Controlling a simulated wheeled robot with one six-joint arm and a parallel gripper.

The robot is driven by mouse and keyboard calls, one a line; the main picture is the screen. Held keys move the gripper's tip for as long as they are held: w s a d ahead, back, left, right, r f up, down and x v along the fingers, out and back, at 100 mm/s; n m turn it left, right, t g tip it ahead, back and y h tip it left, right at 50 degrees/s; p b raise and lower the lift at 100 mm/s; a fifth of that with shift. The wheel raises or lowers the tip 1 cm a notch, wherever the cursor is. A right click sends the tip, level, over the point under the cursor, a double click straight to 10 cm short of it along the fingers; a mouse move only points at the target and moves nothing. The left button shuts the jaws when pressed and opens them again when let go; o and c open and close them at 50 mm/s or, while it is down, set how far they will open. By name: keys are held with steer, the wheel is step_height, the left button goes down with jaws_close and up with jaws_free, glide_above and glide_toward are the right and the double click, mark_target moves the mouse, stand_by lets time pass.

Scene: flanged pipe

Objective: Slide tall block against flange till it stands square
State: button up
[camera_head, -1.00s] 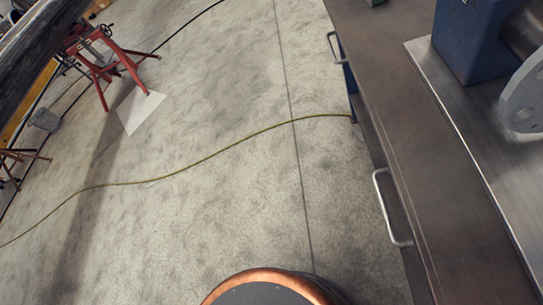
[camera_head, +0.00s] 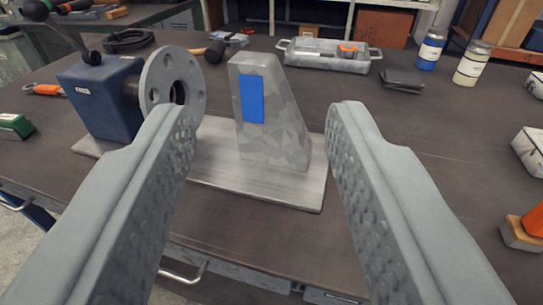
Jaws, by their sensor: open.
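The tall block (camera_head: 272,135) is a grey mottled wedge with a blue patch on its face. It stands upright on a flat metal plate (camera_head: 225,180) on the bench. The flange (camera_head: 172,75) is a grey disc with bolt holes, to the left of the block, on a short pipe from a blue housing (camera_head: 100,98). A gap shows between flange and block. My gripper (camera_head: 257,125) is open, its two fingers spread wide on either side of the block in the picture. Nothing is between them in grip. The left finger hides the flange's lower edge.
A metal tray (camera_head: 325,60) with tools stands behind the block. A mallet (camera_head: 212,52) lies behind the flange. Bottles (camera_head: 431,48) and a dark pouch (camera_head: 402,80) are at the back right. An orange-topped item (camera_head: 530,228) is at the right edge. The bench right of the plate is largely clear.

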steer(key=w+d+f+m+g, duration=0.1)
steer(key=w, duration=0.1)
steer(key=w+d+f+m+g, duration=0.1)
steer(key=w, duration=0.1)
steer(key=w+d+f+m+g+h, duration=0.1)
steer(key=m, duration=0.1)
steer(key=shift+w, duration=0.4)
jaws_close()
steer(key=w+d+f+m+g+y, duration=0.5)
steer(key=w+d+m+g, duration=0.1)
steer(key=w+d+m, duration=0.25)
steer(key=w+d+f+m+g+y, duration=0.5)
steer(key=w+d+m+g, duration=0.15)
steer(key=d+m, duration=0.25)
steer(key=shift+t, duration=0.45)
steer(key=x, duration=0.9)
steer(key=shift+f, duration=0.35)
steer(key=a, duration=0.1)
steer(key=w+a, duration=0.1)
steer(key=shift+a+f, duration=0.1)
steer(key=shift+a, duration=0.3)
steer(key=shift+w+a, duration=0.2)
steer(key=shift+a, duration=0.35)
